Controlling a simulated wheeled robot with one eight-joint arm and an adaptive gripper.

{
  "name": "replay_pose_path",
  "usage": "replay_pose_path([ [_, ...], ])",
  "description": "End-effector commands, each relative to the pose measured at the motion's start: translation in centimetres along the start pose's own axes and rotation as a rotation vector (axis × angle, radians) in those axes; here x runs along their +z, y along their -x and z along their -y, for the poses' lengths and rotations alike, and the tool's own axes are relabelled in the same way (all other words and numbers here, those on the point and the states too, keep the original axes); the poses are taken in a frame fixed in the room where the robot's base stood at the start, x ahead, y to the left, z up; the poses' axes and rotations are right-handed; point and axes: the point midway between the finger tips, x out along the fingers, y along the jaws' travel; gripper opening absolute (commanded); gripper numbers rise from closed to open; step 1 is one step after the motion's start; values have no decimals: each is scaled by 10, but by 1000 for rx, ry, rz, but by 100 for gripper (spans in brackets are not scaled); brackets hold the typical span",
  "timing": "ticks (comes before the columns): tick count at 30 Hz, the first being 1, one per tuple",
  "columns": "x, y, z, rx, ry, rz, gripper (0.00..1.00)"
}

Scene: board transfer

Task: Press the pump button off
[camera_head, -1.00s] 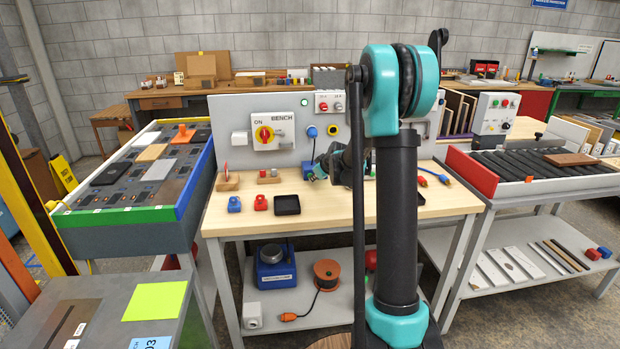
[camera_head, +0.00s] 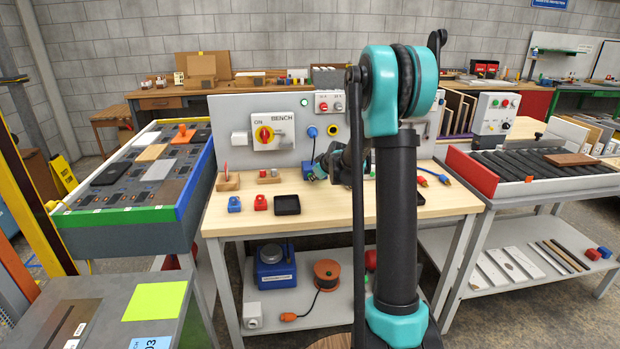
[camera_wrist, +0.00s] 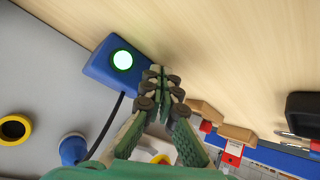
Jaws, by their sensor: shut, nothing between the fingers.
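A blue box (camera_wrist: 100,68) with a round button (camera_wrist: 122,60) glowing pale green stands on the wooden bench top in the wrist view. No label on it can be read. My gripper (camera_wrist: 160,74) is shut and empty, its fingertips just beside the box's right edge, off the button. I cannot tell whether they touch the box. In the head view my gripper (camera_head: 316,172) is small, low over the bench near the back panel. There my arm hides most of the blue box.
The back panel carries a red-yellow switch (camera_head: 264,134), a blue plug (camera_head: 312,132) and a yellow-ringed socket (camera_head: 333,130). The front middle is clear.

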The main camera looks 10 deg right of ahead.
Motion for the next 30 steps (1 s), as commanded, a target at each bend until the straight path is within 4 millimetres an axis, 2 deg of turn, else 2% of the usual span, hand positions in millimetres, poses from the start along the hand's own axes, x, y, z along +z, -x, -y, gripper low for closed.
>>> replay_pose_path([
  [30, -5, -6, -5, 0, 0, -1, 0],
])
